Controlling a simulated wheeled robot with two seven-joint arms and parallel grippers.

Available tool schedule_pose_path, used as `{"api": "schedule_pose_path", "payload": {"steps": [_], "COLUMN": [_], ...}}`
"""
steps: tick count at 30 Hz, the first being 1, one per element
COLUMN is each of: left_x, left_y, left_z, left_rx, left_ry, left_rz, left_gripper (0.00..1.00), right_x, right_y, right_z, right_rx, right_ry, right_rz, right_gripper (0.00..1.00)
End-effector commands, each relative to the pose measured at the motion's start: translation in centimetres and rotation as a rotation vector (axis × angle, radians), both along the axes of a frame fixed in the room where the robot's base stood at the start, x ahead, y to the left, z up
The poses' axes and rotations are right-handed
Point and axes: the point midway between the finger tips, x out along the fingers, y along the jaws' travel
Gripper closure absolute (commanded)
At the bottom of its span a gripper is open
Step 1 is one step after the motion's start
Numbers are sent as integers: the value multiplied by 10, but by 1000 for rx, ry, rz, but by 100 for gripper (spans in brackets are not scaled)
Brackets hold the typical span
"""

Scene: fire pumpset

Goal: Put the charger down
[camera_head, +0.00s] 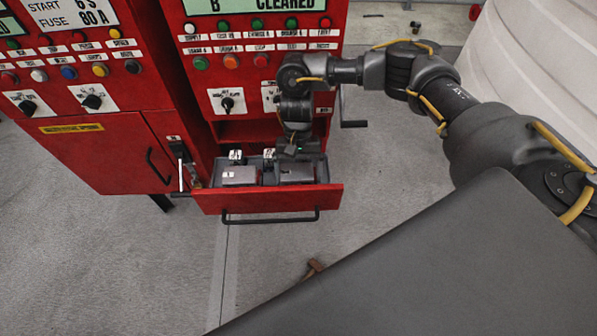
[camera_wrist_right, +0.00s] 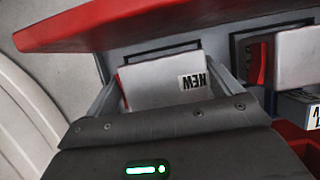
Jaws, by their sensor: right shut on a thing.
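The charger, a grey box (camera_wrist_right: 165,85) with a label reading NEW, sits at the open red drawer in the right wrist view, seen upside down. In the head view a grey box (camera_head: 297,174) shows in the right half of the drawer (camera_head: 268,201), under my right gripper (camera_head: 291,150). My right gripper is shut on the charger; its fingertips are hard to make out. I cannot tell whether the charger rests on the drawer floor. My left gripper is not in view.
A second grey box (camera_head: 239,176) stands in the drawer's left half; it also shows in the right wrist view (camera_wrist_right: 298,58). Red cabinets (camera_head: 110,150) with buttons stand behind and left. A grey surface (camera_head: 440,270) fills the lower right. The floor before the drawer is mostly clear.

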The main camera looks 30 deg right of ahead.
Motion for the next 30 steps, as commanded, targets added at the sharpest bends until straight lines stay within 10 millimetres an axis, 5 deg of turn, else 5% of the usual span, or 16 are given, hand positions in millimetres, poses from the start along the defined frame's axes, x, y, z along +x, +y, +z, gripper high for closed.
{"api": "schedule_pose_path", "payload": {"steps": [11, 22, 30], "left_x": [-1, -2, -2], "left_y": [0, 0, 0], "left_z": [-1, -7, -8], "left_rx": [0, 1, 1], "left_ry": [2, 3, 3], "left_rz": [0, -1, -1], "left_gripper": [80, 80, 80], "right_x": [0, 21, 26], "right_y": [0, -10, -13], "right_z": [3, 55, 72], "right_rx": [0, 0, 0], "right_ry": [-1, -3, 0], "right_rz": [2, 0, 0], "right_gripper": [0, 0, 0]}}
